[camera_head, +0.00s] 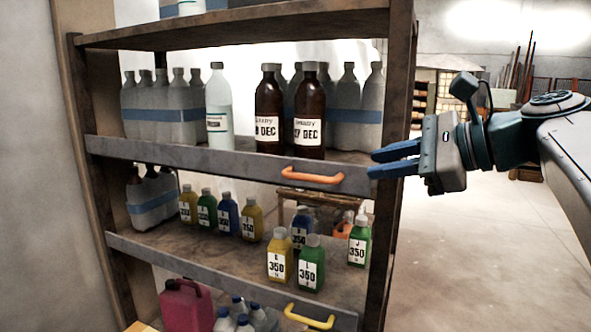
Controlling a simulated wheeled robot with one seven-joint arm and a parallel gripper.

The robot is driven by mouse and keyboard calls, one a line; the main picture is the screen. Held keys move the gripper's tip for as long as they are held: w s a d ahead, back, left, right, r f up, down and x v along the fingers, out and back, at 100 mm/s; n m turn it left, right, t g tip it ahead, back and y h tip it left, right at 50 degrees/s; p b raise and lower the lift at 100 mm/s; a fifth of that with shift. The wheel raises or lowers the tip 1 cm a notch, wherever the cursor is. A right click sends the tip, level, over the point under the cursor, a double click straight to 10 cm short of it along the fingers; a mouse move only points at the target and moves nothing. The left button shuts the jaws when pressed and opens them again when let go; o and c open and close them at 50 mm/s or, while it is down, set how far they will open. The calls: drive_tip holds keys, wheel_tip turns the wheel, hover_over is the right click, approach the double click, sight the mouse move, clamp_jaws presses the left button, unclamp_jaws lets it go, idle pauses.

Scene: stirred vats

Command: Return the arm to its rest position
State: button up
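My gripper (396,161) is at the right of the view, in front of the right post of a wooden shelf rack (399,95). Its two blue fingers point left and are spread apart with nothing visible between them. My arm comes in from the right edge and is raised at about the height of the middle shelf. The gripper appears close to the rack's right post; I cannot tell whether they touch.
The middle shelf holds two brown bottles (308,110), a clear bottle (218,112) and grey bottles. Small labelled bottles (312,265) stand below. Orange (312,175) and yellow (309,316) handles stick out. A red canister (186,306) is low left. Floor (470,260) at right is clear.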

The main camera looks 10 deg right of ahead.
drive_tip(key=s+a+f+n+g+h+b, duration=0.1)
drive_tip(key=s+a+f+n+g+h, duration=0.1)
drive_tip(key=f+n, duration=0.5)
drive_tip(key=s+a+f+n+g+h+b, duration=0.1)
drive_tip(key=s+a+f+n+h, duration=0.3)
drive_tip(key=f, duration=1.3)
drive_tip(key=s+a+f+n+g+h+b, duration=0.1)
drive_tip(key=s+a+f+n+g+h, duration=0.2)
drive_tip(key=f+n, duration=0.6)
wheel_tip(320, 180, down, 3)
drive_tip(key=shift+s+f+n+g, duration=0.15)
drive_tip(key=shift+s+n+g, duration=0.15)
drive_tip(key=shift+n, duration=0.1)
